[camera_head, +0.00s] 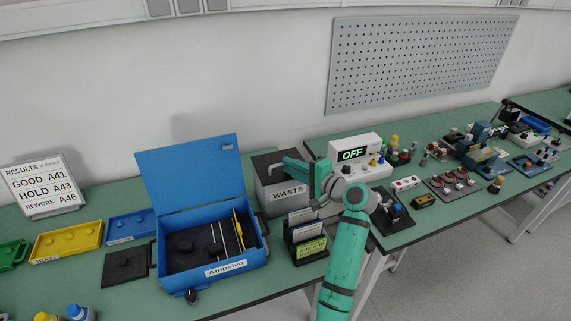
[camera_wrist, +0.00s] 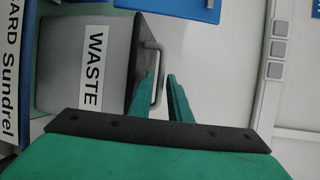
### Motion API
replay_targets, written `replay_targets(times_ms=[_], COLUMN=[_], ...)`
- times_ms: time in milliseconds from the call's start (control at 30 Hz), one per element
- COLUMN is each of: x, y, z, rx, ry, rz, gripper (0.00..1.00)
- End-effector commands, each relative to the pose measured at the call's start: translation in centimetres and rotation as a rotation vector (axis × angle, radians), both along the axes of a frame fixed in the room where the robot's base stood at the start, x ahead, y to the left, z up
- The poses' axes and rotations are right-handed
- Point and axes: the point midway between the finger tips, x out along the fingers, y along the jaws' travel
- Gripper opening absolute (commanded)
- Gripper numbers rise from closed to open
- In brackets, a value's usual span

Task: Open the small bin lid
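The small grey waste bin (camera_head: 283,196) stands at the back of the bench, right of the blue case. Its dark lid (camera_head: 268,161) lies flat and looks closed. In the wrist view the bin (camera_wrist: 60,62) shows side-on with its WASTE label, and a grey bar handle (camera_wrist: 159,58) stands out from the lid. My gripper (camera_head: 312,174) is at the bin's right side, by the lid. In the wrist view the two green fingers of my gripper (camera_wrist: 162,78) are apart, with the handle's bar between or just beyond their tips. I cannot tell whether either finger touches it.
The open blue case (camera_head: 212,255) stands left of the bin. A rack of cards (camera_head: 305,235) stands in front of the bin, close below my arm. A white box reading OFF (camera_head: 355,152) and several small fixtures are to the right.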

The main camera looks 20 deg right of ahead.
Motion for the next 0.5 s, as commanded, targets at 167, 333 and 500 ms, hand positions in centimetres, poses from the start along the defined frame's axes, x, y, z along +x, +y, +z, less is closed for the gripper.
replay_targets(times_ms=[167,333,500], x=[1.9,2.6,2.7], y=[0.8,1.0,1.1], z=[-0.4,-0.5,-0.5], rx=[0.0,0.0,0.0], ry=[0.0,0.0,-0.001], rz=[-0.001,-0.002,-0.003], gripper=[0.17,0.17,0.17])
